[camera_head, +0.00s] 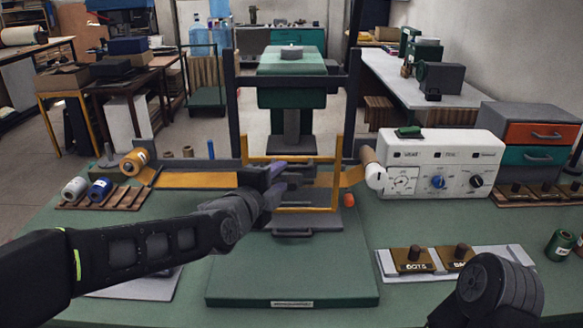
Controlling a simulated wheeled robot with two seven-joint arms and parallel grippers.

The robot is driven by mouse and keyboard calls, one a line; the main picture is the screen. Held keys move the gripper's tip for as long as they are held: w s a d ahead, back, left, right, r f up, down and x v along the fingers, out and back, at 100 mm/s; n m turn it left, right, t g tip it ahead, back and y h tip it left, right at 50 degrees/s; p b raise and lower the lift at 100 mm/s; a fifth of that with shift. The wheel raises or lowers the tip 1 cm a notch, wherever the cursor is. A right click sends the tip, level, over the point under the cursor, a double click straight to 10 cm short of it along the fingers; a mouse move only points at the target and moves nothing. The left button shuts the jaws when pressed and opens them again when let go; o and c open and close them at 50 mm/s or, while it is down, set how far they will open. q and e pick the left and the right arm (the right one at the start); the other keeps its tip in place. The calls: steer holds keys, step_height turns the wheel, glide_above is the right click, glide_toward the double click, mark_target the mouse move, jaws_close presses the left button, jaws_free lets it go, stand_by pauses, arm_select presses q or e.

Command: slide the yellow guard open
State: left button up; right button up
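The yellow guard (336,178) is an upright rectangular frame on the green press at the middle of the bench. Its right post, top bar and bottom bar show.
A yellow strip (197,180) runs behind my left arm. A white control box (432,165) with dials stands right of the guard. Spools lie in a wooden rack (100,197) at left. A tray (455,265) with stamps lies at front right. The green plate (290,265) in front is clear.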

mark_target(290, 169)
arm_select(q)
steer(key=p+x, duration=0.1)
steer(key=x, duration=0.6)
steer(key=shift+w+d+f, duration=0.1)
steer(key=shift+w+d, duration=0.05)
steer(key=shift+w, duration=0.15)
steer(key=shift+c, duration=0.5)
jaws_close()
stand_by(0.7)
